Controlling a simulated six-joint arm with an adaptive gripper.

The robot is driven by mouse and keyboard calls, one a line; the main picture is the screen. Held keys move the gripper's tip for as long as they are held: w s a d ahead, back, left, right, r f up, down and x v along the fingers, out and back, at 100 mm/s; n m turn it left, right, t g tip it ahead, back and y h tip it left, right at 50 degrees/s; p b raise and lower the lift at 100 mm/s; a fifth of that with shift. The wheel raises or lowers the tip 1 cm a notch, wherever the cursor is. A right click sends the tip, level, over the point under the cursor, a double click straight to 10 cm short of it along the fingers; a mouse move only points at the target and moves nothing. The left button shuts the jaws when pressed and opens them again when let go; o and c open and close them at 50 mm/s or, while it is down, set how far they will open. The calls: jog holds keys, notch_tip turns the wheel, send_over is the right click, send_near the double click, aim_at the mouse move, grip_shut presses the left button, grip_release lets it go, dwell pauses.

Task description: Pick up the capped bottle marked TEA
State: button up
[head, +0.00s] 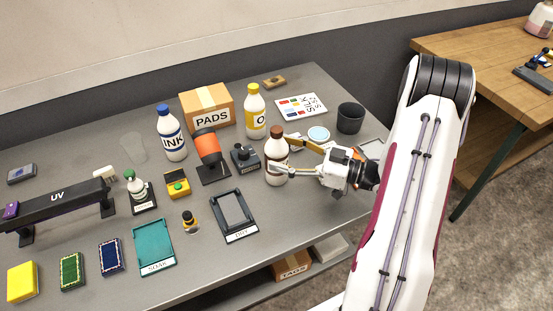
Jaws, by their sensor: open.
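A white bottle with a dark brown cap (276,147) stands upright on the grey table. Its front is partly covered by a finger, and I cannot read its marking. No TEA lettering shows on any bottle. My gripper (279,155) reaches in from the right, open, with one finger across the near side of this bottle and the other behind it. I cannot tell whether either finger touches it. Other capped bottles are the blue-capped one marked INK (172,138) and the yellow one marked O (255,114).
Close behind are a dark grey device (244,157), an orange-and-black cylinder on a stand (208,148) and a PADS box (206,106). A dark cup (350,117) stands behind my gripper. A black tray (233,214) lies in front. Table is clear at the front right.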

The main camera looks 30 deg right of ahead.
jog(key=shift+x, duration=1.25)
jog(key=c, duration=1.7)
